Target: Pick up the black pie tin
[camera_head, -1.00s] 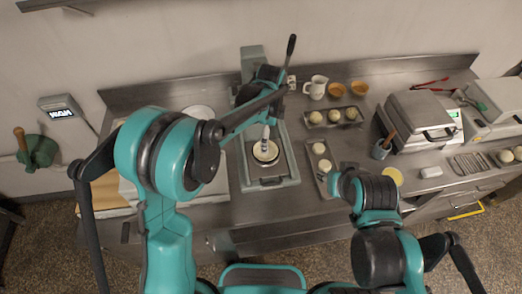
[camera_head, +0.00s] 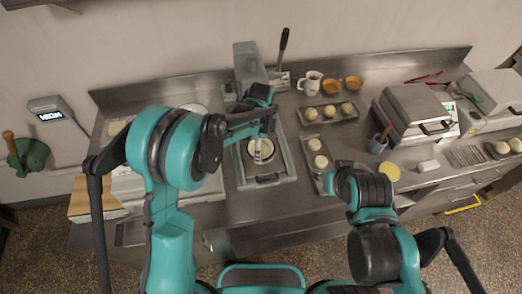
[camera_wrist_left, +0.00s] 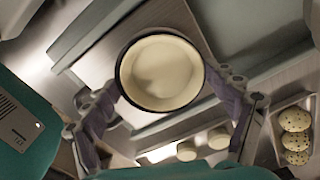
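The black pie tin (camera_wrist_left: 150,109) is round with a dark rim and is lined with pale dough. In the left wrist view it is in the upper middle, between the spread fingers of my left gripper (camera_wrist_left: 168,92). The fingers are open, one on each side of the rim; I cannot tell whether they touch it. In the head view the tin (camera_head: 269,149) sits on the grey press base, partly covered by my left gripper (camera_head: 262,140). My right gripper (camera_head: 327,182) is beside the lower dough tray, and its fingers are too hidden to read.
The press (camera_head: 248,66) with its upright lever (camera_head: 283,42) stands behind the tin. Trays of dough balls (camera_head: 331,120), a jug (camera_head: 310,82), orange bowls (camera_head: 353,82) and a waffle iron (camera_head: 409,108) stand to the right. Bare counter (camera_head: 285,210) lies in front.

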